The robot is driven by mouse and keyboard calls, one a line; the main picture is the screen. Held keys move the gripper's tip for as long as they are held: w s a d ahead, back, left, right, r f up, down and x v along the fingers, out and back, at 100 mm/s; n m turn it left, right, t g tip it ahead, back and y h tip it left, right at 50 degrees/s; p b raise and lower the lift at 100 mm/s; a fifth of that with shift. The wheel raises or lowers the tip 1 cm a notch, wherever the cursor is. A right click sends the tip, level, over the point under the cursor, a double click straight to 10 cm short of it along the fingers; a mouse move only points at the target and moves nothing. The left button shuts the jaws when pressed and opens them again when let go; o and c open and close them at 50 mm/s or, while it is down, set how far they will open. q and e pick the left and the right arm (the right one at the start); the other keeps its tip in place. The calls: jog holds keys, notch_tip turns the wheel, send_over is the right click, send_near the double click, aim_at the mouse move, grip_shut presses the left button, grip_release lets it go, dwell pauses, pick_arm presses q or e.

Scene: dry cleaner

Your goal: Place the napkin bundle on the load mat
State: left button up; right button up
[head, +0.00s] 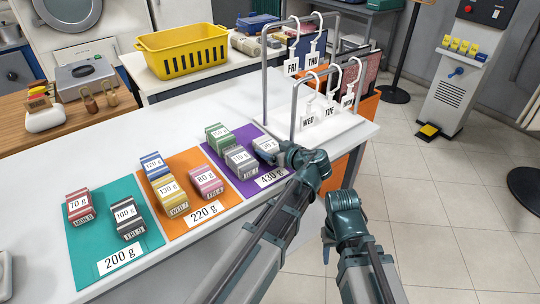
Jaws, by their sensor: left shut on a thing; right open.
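My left gripper (282,152) is shut on a small white labelled bundle (265,146) at the right end of the purple mat (232,176) marked 430 g. The gripper hides part of the bundle, and I cannot tell whether it touches the mat. A green bundle (217,136) and a grey bundle (240,160) sit beside it. The orange mat (189,158) marked 220 g holds blue, yellow and pink bundles. The teal mat (92,242) marked 200 g holds a red bundle (79,205) and a dark grey bundle (127,221). My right gripper (342,203) is open and empty, off the counter's right edge.
A rack with white weekday tags (309,121) stands at the counter's back right, close to my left gripper. A yellow basket (182,52) is on a table behind. The white counter (110,150) is clear behind the mats. Tiled floor lies to the right.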

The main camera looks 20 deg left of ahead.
pick_arm(q)
jog(key=shift+f, duration=0.15)
jog(key=o, duration=1.3)
